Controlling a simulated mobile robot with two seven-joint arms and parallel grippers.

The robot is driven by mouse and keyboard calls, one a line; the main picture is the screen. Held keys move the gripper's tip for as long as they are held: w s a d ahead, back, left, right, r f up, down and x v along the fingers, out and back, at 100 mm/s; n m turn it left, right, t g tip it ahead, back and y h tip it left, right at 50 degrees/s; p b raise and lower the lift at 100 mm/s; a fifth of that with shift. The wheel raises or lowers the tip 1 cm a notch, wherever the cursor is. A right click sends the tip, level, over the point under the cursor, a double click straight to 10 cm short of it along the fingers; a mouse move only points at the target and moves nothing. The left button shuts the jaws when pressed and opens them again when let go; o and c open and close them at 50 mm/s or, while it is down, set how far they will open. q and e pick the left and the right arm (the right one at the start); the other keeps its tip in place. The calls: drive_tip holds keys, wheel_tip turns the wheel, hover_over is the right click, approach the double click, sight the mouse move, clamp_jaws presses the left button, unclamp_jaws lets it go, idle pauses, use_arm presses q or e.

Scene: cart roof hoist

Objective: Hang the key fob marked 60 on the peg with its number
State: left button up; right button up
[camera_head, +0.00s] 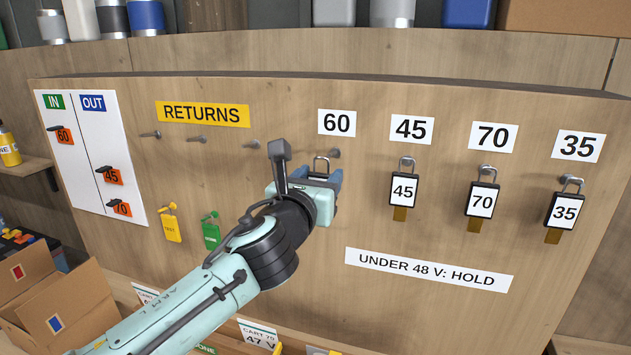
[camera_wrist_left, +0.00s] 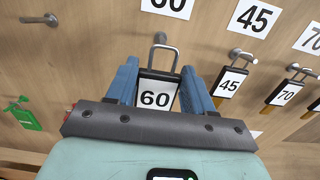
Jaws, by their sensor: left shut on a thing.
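My left gripper (camera_head: 318,183) is shut on the key fob marked 60, in front of the board. In the left wrist view the black fob with its white 60 label (camera_wrist_left: 157,97) sits upright between the blue fingers, with its metal loop (camera_wrist_left: 163,52) upward. In the head view my gripper hides most of the fob, and only its loop (camera_head: 321,163) shows. The peg under the 60 sign (camera_head: 334,153) is just above and right of the loop. I cannot tell whether they touch. The 60 sign (camera_head: 337,122) is above it. My right gripper is not in view.
Fobs 45 (camera_head: 403,190), 70 (camera_head: 482,200) and 35 (camera_head: 564,210) hang on pegs to the right. A yellow tag (camera_head: 171,224) and green tag (camera_head: 210,231) hang below. A white IN/OUT board (camera_head: 84,190) is far left.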

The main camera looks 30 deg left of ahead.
use_arm(q)
drive_tip(key=shift+x, duration=3.1)
drive_tip(key=shift+w+a+f+p, duration=0.1)
drive_tip(key=shift+w+f+p, duration=0.25)
drive_tip(key=shift+w, duration=0.2)
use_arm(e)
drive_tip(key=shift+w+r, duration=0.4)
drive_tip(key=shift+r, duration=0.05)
use_arm(q)
drive_tip(key=shift+w, duration=0.1)
drive_tip(key=o, duration=1.3)
drive_tip(key=shift+c, duration=0.2)
